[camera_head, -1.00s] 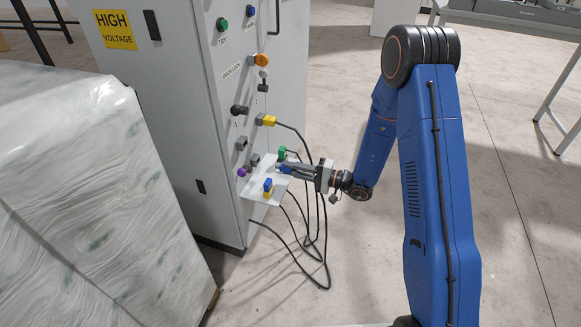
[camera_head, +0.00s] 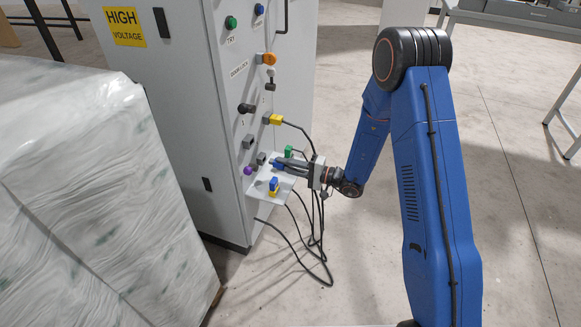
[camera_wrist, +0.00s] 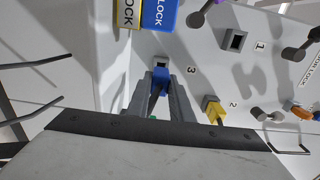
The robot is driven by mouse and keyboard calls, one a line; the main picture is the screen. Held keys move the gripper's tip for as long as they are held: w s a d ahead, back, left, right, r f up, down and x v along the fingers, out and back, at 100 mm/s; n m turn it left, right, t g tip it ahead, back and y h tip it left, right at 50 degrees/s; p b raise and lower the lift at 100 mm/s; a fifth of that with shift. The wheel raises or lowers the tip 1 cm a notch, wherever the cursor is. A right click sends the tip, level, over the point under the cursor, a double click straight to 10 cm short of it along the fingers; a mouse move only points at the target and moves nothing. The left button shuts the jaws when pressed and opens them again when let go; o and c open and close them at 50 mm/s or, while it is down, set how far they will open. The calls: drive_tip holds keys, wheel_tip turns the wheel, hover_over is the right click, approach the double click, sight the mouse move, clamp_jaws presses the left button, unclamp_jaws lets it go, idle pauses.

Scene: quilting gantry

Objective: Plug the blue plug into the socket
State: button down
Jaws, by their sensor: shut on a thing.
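The blue plug (camera_head: 278,166) is between the fingers of my gripper (camera_head: 285,164) beside the cabinet's front panel. In the wrist view, the blue plug (camera_wrist: 160,80) is held upright in the picture between the two grey fingers of my gripper (camera_wrist: 161,92). A grey square socket (camera_wrist: 162,61) shows just beyond the plug's far end, close to the number 3. The same socket (camera_head: 261,158) shows left of the plug in the head view. I cannot tell whether plug and socket touch.
A yellow plug (camera_head: 276,119), a green plug (camera_head: 289,151) and an empty grey socket (camera_head: 249,143) are nearby. Black cables (camera_head: 318,245) hang beside it. A wrapped pallet (camera_head: 90,190) stands at left.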

drive_tip(key=shift+w+a, duration=0.15)
drive_tip(key=shift+a, duration=0.3)
drive_tip(key=shift+x, duration=1.45)
idle(1.4)
drive_tip(key=c, duration=1.5)
unclamp_jaws()
drive_tip(key=v, duration=1.7)
drive_tip(key=shift+d, duration=0.25)
